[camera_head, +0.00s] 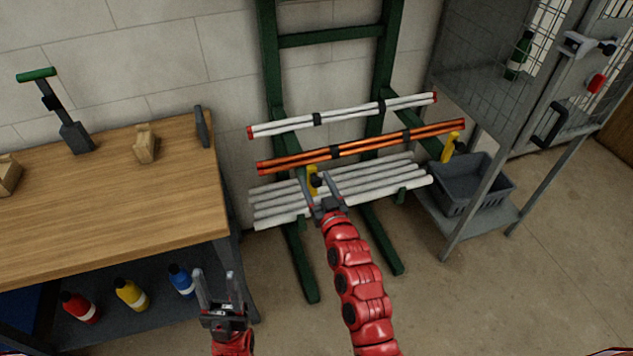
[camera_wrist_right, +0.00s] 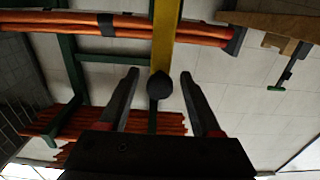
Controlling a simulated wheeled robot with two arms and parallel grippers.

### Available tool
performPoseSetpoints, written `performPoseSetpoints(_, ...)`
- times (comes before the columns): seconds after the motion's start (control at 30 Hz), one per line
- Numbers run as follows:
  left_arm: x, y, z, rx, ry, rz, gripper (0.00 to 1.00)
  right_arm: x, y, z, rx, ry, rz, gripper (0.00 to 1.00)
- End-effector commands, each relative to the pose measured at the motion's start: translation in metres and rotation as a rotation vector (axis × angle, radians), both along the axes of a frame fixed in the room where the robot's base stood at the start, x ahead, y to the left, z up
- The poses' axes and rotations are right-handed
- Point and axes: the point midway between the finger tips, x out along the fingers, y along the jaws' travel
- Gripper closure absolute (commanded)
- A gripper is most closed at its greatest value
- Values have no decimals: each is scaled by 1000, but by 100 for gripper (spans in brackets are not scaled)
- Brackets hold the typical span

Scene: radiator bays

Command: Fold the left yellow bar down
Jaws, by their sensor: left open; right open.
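The left yellow bar (camera_head: 312,180) stands upright at the left post of the green rack, in front of the pipes. In the right wrist view the yellow bar (camera_wrist_right: 165,38) runs down from the top edge and ends at a round black knob. My right gripper (camera_head: 319,185) is open at the bar. In its wrist view the open jaws (camera_wrist_right: 158,90) have the knob between their tips, with gaps on both sides. A second yellow bar (camera_head: 450,147) stands at the right post. My left gripper (camera_head: 216,288) is open and empty, low beside the workbench.
The green rack (camera_head: 330,38) holds white pipes (camera_head: 345,115), orange pipes (camera_head: 360,147) and grey-white pipes (camera_head: 345,190). A wooden workbench (camera_head: 110,205) with bottles beneath stands left. A grey crate (camera_head: 470,185) sits on a metal shelf at right. The floor in front is clear.

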Motion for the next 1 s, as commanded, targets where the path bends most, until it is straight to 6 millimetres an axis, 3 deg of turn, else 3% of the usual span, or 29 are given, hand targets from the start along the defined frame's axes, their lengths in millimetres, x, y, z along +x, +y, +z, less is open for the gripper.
performPoseSetpoints(0.1, 0, 0, 0, 0, 0, 0, 50, 0, 0, 0, 0, 0, 0, 36)
performPoseSetpoints(0.47, 0, 0, 0, 0, 0, 0, 50, 0, 0, 0, 0, 0, 0, 100)
performPoseSetpoints(1.0, 0, 0, 0, 0, 0, 0, 50, 0, 0, 0, 0, -1, 0, 100)
